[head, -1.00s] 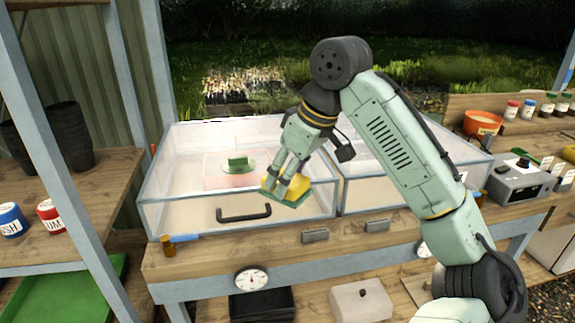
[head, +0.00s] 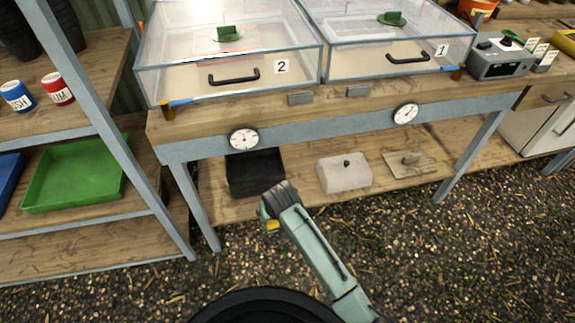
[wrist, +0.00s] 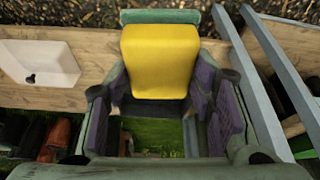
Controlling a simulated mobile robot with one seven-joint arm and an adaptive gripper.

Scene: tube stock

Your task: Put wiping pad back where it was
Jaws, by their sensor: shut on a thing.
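The wiping pad, a yellow block with a green layer, is in my gripper. In the wrist view the yellow pad (wrist: 160,62) fills the space between the two fingers of my gripper (wrist: 163,85), which are shut on its sides. In the head view my gripper (head: 270,212) is low, in front of the bench's bottom shelf. Only a small yellow part of the pad (head: 272,226) shows there; the rest is hidden behind my gripper.
A black tray (head: 254,173), a white lidded box (head: 344,173) and a flat board with a knob (head: 412,164) rest on the lower shelf (head: 300,200). Clear tank 2 (head: 170,85) and tank 1 (head: 345,70) stand above. A green tray (head: 75,178) is left. Gravel in front is clear.

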